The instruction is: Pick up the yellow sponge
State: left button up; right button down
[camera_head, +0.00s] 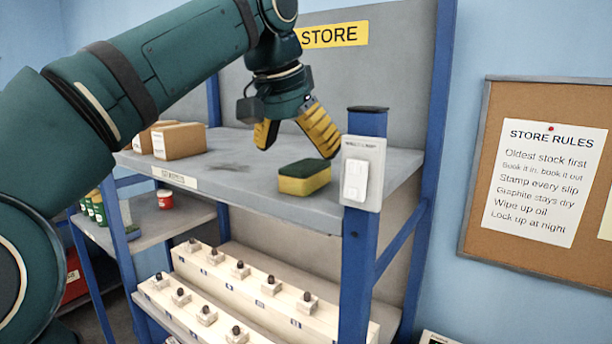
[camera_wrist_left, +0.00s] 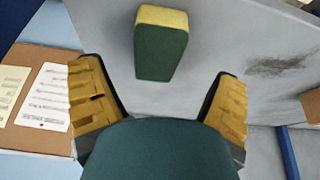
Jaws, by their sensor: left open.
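The yellow sponge (camera_head: 304,183) has a dark green top face and lies on the grey upper shelf (camera_head: 240,185), near its front right edge. My left gripper (camera_head: 295,146) is open and empty, with yellow fingers, above and slightly behind the sponge. In the left wrist view the sponge (camera_wrist_left: 160,48) shows its green face with a yellow edge, ahead of the two spread fingertips of my left gripper (camera_wrist_left: 160,85) and between their lines. The fingers do not touch it. My right gripper is not in view.
Cardboard boxes (camera_head: 179,141) stand on the shelf's left. A blue post (camera_head: 357,245) with a white switch plate (camera_head: 361,175) rises close right of the sponge. Lower racks (camera_head: 268,285) hold several small dark-topped pieces. A cork board (camera_head: 550,175) hangs on the right wall.

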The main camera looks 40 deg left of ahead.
aim_at(304, 166)
pick_arm(q)
jog(key=shift+x, duration=2.6)
jog(key=shift+d, duration=0.15)
jog(key=c, duration=0.8)
